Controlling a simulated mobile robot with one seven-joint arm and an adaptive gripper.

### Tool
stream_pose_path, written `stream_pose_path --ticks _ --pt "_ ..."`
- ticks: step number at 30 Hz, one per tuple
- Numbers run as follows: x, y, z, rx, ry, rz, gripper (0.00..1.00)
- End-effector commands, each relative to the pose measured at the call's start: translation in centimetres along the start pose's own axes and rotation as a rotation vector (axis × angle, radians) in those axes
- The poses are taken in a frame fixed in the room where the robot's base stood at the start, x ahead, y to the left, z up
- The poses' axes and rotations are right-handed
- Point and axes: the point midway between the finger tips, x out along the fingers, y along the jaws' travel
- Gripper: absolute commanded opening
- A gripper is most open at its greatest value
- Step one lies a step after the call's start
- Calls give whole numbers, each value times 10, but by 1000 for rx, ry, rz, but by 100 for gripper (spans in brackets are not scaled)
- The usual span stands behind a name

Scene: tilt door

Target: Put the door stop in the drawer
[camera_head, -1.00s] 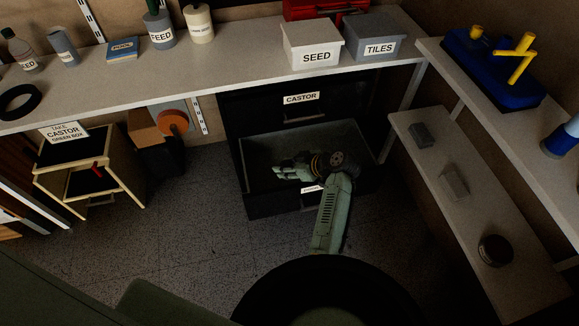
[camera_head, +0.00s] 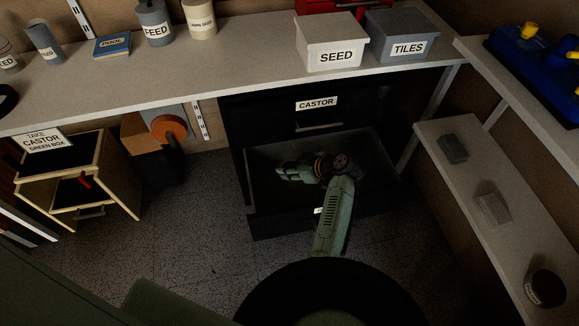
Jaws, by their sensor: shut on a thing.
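The lower drawer (camera_head: 262,212) of the dark cabinet is pulled open under the bench. My gripper (camera_head: 284,171) is over the open drawer, near its left side, with my green arm reaching across the drawer front. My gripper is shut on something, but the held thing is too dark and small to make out. I cannot tell whether it touches the drawer floor. No door stop can be made out clearly.
Above the open drawer is a closed drawer labelled CASTOR (camera_head: 316,104). The bench holds a SEED box (camera_head: 330,42) and a TILES box (camera_head: 402,38). A low shelf (camera_head: 470,165) stands right. A small wooden drawer unit (camera_head: 120,180) stands left.

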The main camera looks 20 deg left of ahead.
Motion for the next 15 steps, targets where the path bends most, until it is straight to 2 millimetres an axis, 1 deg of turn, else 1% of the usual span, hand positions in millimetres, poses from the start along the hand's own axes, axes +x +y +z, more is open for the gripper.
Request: stream_pose_path --ticks 1,3,15 --pt "7 0 8 -1 1 1 4" --pt "9 0 10 -1 1 1 4" --pt "9 0 11 -1 1 1 4"
